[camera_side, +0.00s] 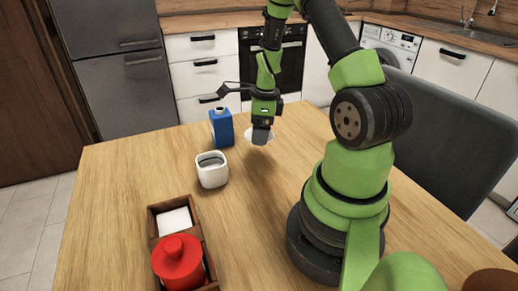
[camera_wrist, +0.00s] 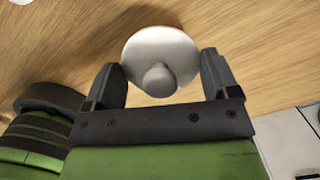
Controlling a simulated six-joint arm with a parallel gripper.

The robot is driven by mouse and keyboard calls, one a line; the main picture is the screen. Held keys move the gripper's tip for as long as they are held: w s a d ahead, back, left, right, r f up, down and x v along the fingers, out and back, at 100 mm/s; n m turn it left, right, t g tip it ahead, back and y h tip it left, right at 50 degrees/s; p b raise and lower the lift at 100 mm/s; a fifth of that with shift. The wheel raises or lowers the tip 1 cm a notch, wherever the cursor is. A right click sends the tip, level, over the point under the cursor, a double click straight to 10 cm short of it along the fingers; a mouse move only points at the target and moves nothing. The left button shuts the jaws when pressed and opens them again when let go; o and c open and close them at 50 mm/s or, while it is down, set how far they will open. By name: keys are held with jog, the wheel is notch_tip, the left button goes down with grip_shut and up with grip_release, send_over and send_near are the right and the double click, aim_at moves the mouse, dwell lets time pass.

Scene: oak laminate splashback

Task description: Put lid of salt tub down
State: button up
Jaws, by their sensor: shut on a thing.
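The lid (camera_wrist: 160,50) is a round white disc with a knob, seen between my two fingers in the wrist view. My gripper (camera_wrist: 165,82) is shut on it, one finger at each side. In the side view, my gripper (camera_side: 262,140) points down with the pale lid (camera_side: 249,134) at its fingertips. It is over the far part of the table, right of the blue carton. Whether the lid touches the wood is hard to tell. A white, open-topped tub (camera_side: 212,174), likely the salt tub, stands upright nearer the camera, to the left of my gripper.
A blue carton (camera_side: 222,128) stands behind the white tub. A wooden tray (camera_side: 154,226) at the front left holds a red lidded canister (camera_side: 178,264) and a white block-like thing (camera_side: 174,222). The table (camera_side: 115,180) is clear at left and around my gripper. A dark chair (camera_side: 455,135) stands at right.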

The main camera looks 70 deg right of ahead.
aim_at(259, 156)
jog(key=shift+f, duration=2.85)
jog(key=shift+f, duration=0.15)
jog(key=o, duration=0.8)
jog(key=r, duration=0.8)
jog(key=s+r, duration=0.1)
jog(key=r, duration=0.3)
jog(key=shift+s+d, duration=0.1)
jog(key=shift+d, duration=0.15)
jog(key=w+a+r+n+t, duration=0.2)
jog(key=a+r+n+t, duration=0.1)
jog(key=a+r+n, duration=0.85)
jog(key=s+a+r+n+t, duration=0.1)
jog(key=s+a+r+n, duration=0.1)
jog(key=s+a+n, duration=0.1)
jog(key=s+a+r+n+t+y, duration=0.1)
jog(key=s+a+r+n, duration=0.1)
jog(key=n, duration=0.5)
jog(key=s+a+r+n+t, duration=0.1)
jog(key=s+a+r+n, duration=0.2)
jog(key=a+n, duration=0.3)
jog(key=shift+s+a, duration=0.3)
jog(key=shift+s, duration=0.25)
